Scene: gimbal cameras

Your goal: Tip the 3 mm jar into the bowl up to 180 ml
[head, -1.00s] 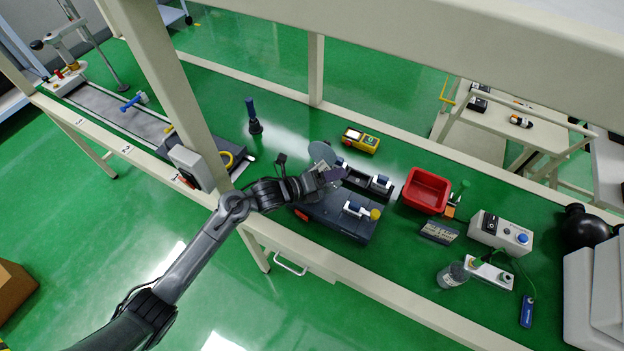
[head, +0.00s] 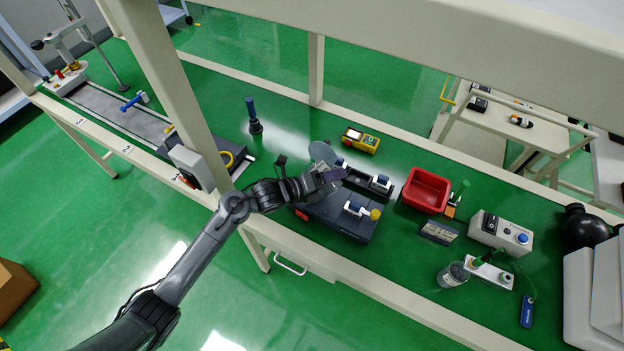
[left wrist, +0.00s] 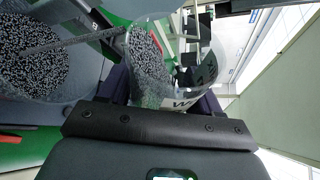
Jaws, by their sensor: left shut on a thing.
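My left gripper (head: 328,182) is over the dark case on the bench. The left wrist view shows its fingers (left wrist: 158,92) shut on a clear jar (left wrist: 150,62). The jar is tilted and holds black and white speckled grains; part of its label shows a "W". Beside it, at the left of that view, a round clear bowl (left wrist: 38,75) holds similar grains, and a thin grey bar crosses over it. In the head view the jar is mostly hidden by the gripper, and I cannot tell whether grains are falling. My right gripper is not in view.
The dark case (head: 340,215) lies below the gripper. A grey round disc (head: 321,152) is just behind it.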

